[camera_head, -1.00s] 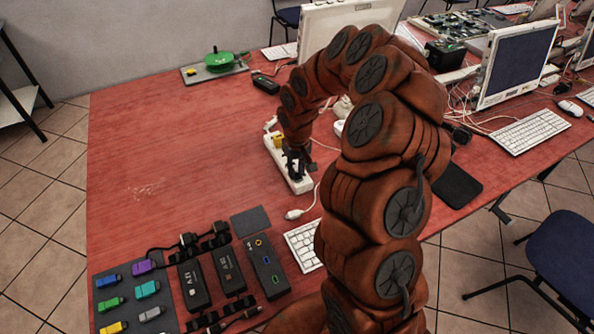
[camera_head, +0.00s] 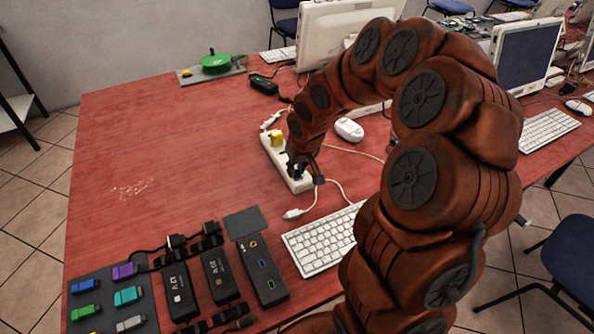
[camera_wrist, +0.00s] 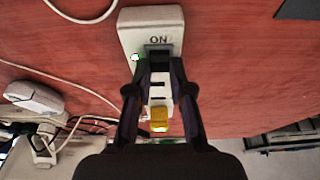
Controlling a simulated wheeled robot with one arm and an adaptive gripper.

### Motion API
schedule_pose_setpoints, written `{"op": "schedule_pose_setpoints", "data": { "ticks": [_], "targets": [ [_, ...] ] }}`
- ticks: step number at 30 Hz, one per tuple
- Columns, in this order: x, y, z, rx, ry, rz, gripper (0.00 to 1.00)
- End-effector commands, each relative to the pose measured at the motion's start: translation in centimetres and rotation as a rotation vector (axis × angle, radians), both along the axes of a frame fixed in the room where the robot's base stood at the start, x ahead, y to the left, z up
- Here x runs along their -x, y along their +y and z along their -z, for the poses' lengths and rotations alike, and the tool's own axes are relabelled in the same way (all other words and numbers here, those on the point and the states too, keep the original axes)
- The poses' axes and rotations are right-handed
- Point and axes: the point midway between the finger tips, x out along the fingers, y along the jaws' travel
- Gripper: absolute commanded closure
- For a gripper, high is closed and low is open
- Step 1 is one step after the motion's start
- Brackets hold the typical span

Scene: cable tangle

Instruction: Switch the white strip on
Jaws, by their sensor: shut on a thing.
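The white strip (camera_head: 268,149) lies on the red table, left of the white mouse. A yellow plug (camera_head: 277,138) sits in it, also seen in the wrist view (camera_wrist: 159,119). In the wrist view, the strip's end (camera_wrist: 150,22) carries the word ON beside a black switch (camera_wrist: 159,57). A small green light (camera_wrist: 135,57) glows beside the switch. My gripper (camera_wrist: 158,68) is at this end, one finger on each side of the switch, shut on it. The fingers partly hide the switch's sides. In the head view my gripper (camera_head: 297,168) is over the strip's near end.
A white keyboard (camera_head: 322,240) and a loose white cable plug (camera_head: 292,214) lie near the strip. A white mouse (camera_head: 349,129) is to its right. Black boxes (camera_head: 264,272) and coloured connectors (camera_head: 128,296) lie at the front left. The table's left middle is clear.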

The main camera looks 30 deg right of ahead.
Motion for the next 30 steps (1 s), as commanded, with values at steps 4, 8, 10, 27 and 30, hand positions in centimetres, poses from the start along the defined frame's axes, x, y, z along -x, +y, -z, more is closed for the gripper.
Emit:
{"op": "schedule_pose_setpoints", "data": {
  "ticks": [4,8,10,27,30],
  "targets": [
    [-0.1,0.1,-0.2,-0.002,-0.004,-0.001,1.0],
    [-0.1,0.0,-0.2,-0.001,-0.004,0.0,0.75],
    [-0.1,0.0,-0.1,-0.001,-0.003,0.0,0.68],
    [0.1,0.0,-0.8,0.0,-0.003,0.0,0.54],
    [0.4,0.0,-1.9,0.0,-0.006,-0.001,0.54]
  ]
}}
